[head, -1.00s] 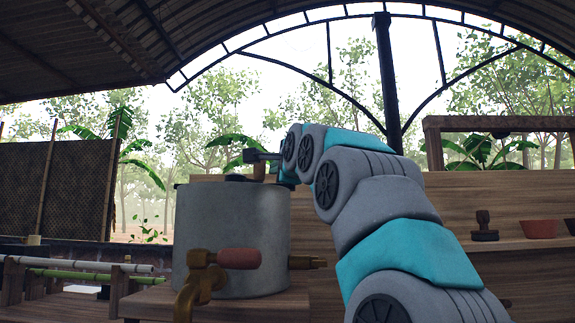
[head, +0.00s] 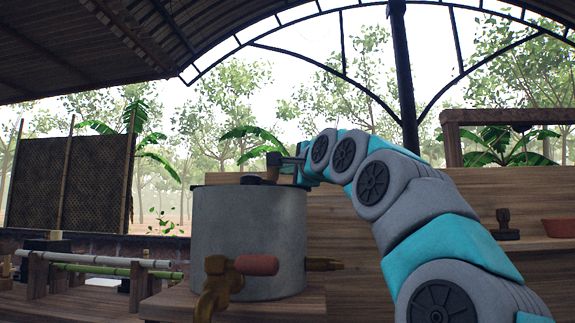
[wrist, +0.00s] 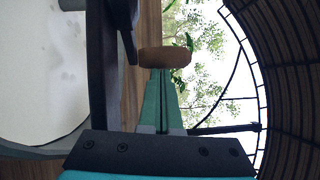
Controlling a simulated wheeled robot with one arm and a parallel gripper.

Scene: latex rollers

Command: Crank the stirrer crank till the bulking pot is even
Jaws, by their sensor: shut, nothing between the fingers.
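The bulking pot (head: 248,240) is a grey metal cylinder standing on a wooden stand. The wrist view shows its pale liquid (wrist: 40,70) on the left, with faint grey marks. The stirrer crank has a dark arm (wrist: 126,35) and a brown wooden handle (wrist: 165,56); the handle also shows above the pot rim in the head view (head: 273,160). My gripper (wrist: 163,72) is shut and empty, its teal fingers pointing at the handle. In the head view my gripper (head: 285,160) is just right of the handle. I cannot tell if they touch.
A brass tap with a red handle (head: 256,265) sticks out from the pot's front, and a brass spout (head: 322,264) from its right side. Bamboo rails (head: 110,268) lie at the left. A shelf with a stamp (head: 504,224) and a red bowl (head: 558,228) is at the right.

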